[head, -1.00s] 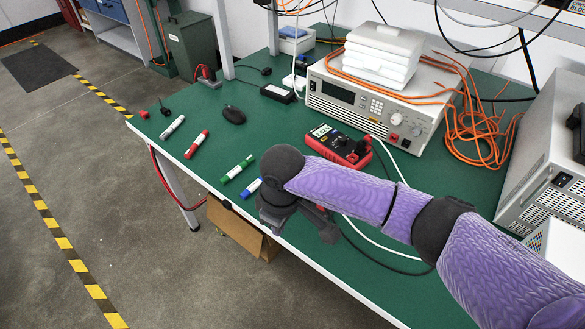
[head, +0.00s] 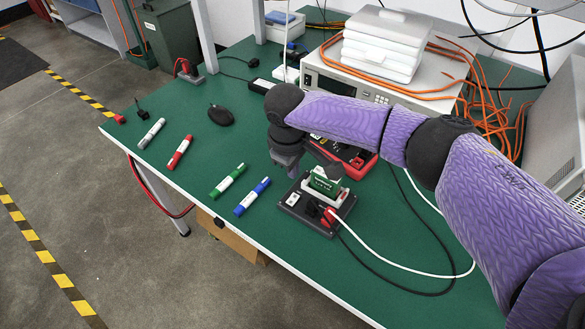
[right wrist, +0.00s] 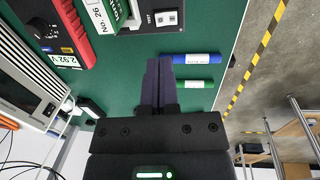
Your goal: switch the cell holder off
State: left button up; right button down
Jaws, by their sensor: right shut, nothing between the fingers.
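The cell holder (head: 337,222) is a black block on the green table, with a green and white cell (head: 325,182) standing in it and red and black plugs at its front right. A small white switch (head: 293,200) sits at its left end. The holder and its switch (right wrist: 166,18) also show at the top of the right wrist view; I cannot tell which way the switch is set. My right gripper (head: 288,170) is just behind and left of the holder, apart from it. Its fingers (right wrist: 158,65) are shut and empty. My left gripper is not in view.
Blue (head: 252,197), green (head: 227,181), red (head: 180,152) and white (head: 152,133) markers lie to the left. A red multimeter (head: 352,160) lies behind the holder, partly hidden by my arm. A power supply (head: 345,80) stands at the back. Cables run right of the holder.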

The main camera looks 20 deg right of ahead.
aim_at(297, 197)
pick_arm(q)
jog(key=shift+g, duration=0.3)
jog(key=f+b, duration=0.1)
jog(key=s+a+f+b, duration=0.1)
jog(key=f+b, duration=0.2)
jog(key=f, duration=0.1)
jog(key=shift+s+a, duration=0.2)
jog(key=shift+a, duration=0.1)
pick_arm(e)
jog(key=f, duration=0.6)
jog(key=d+f, duration=0.1)
jog(key=f, duration=0.2)
jog(key=shift+w+f, duration=0.35)
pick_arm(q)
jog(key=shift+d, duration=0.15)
